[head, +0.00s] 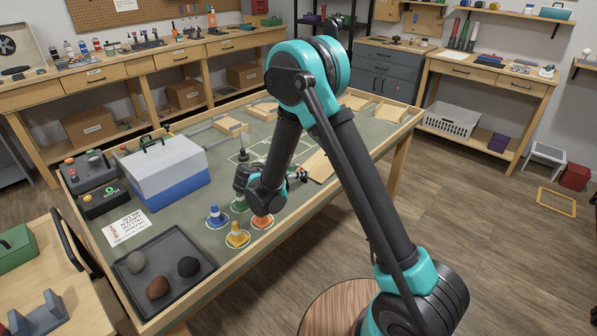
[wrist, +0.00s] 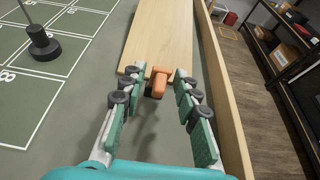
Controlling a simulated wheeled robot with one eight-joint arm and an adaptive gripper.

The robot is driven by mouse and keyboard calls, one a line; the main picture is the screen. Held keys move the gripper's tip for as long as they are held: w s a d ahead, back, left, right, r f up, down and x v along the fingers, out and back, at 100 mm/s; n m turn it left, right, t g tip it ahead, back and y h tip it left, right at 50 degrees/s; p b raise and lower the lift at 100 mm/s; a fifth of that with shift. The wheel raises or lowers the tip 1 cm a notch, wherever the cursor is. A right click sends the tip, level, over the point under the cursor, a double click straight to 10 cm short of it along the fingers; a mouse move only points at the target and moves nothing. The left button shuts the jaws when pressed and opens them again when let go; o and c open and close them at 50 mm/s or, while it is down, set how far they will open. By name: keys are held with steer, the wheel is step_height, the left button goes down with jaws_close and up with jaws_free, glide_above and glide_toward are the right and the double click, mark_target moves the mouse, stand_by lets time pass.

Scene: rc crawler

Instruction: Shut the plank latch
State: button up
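The plank (wrist: 163,35) is a pale wooden board along the table's right edge in the wrist view; it also shows in the head view (head: 319,167), partly behind my arm. A small orange latch (wrist: 158,82) is at the near end of the plank. My gripper (wrist: 157,77) is open, with its green and black fingers on either side of the latch and a visible gap at each side. In the head view my gripper (head: 298,175) is small and partly hidden by my arm, beside the plank's near end.
The table's raised wooden rim (wrist: 222,90) runs close along the right. A dark weighted post (wrist: 42,42) stands on the numbered grid at left. In the head view, coloured cone pieces (head: 237,235), a blue and white box (head: 166,174) and a tray of rocks (head: 172,290) are nearby.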

steer(key=shift+w, duration=0.1)
steer(key=shift+c, duration=0.6)
jaws_close()
